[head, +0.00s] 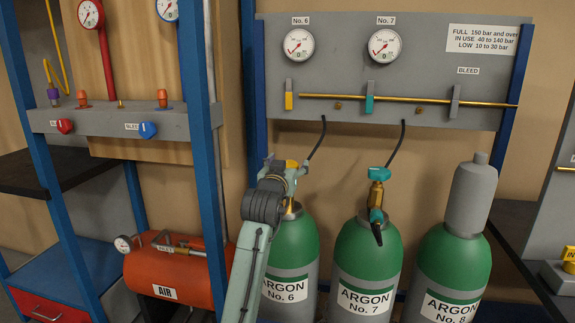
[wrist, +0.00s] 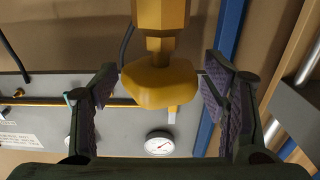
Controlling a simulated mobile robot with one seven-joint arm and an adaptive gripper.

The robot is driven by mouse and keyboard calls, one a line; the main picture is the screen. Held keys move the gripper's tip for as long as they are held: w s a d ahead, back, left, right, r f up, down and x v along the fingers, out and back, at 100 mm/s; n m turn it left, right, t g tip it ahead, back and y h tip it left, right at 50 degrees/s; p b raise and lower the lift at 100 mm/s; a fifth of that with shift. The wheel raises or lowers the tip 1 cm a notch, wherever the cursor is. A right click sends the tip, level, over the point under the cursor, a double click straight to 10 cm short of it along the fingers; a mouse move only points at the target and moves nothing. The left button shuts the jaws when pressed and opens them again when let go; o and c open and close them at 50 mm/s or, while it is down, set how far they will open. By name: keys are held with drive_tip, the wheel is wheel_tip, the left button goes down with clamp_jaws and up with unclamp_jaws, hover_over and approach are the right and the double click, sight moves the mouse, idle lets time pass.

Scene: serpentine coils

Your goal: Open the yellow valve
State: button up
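The yellow valve is a rounded yellow knob (wrist: 160,83) on a brass-coloured stem in the wrist view. In the head view it shows as a small yellow patch (head: 292,164) on top of the green No. 6 argon cylinder (head: 290,245), mostly hidden by my gripper (head: 284,172). In the wrist view my gripper (wrist: 160,70) is open, with one finger on each side of the knob. A gap shows between the knob and each finger pad, so the fingers look apart from it.
A teal valve (head: 379,174) tops the No. 7 cylinder (head: 367,250), right of my gripper. A capped cylinder (head: 456,262) stands further right. A grey gauge panel (head: 420,75) hangs behind. A blue post (head: 191,100) and orange air tank (head: 165,272) are left.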

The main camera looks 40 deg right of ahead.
drive_tip(key=c, duration=1.1)
drive_tip(key=shift+s+n+t+y, duration=0.1)
drive_tip(key=shift+n+t+y, duration=0.3)
drive_tip(key=shift+t, duration=0.1)
drive_tip(key=shift+d+n+t+y, duration=0.1)
drive_tip(key=shift+n+t+y, duration=0.9)
drive_tip(key=shift+y, duration=0.2)
drive_tip(key=n+t+y, duration=0.1)
drive_tip(key=n+y, duration=0.1)
drive_tip(key=y, duration=0.1)
drive_tip(key=n+t+y+b, duration=0.1)
drive_tip(key=n+y, duration=0.1)
drive_tip(key=y, duration=0.1)
drive_tip(key=shift+t, duration=0.4)
drive_tip(key=n+y, duration=0.2)
drive_tip(key=y, duration=0.1)
drive_tip(key=n+y, duration=0.2)
drive_tip(key=y, duration=0.1)
drive_tip(key=shift+r+n+y, duration=0.1)
drive_tip(key=shift+n+y, duration=0.2)
drive_tip(key=shift+y, duration=0.1)
drive_tip(key=shift+n+y, duration=0.9)
drive_tip(key=shift+y, duration=0.5)
drive_tip(key=shift+n+y, duration=0.3)
drive_tip(key=shift+y, duration=0.1)
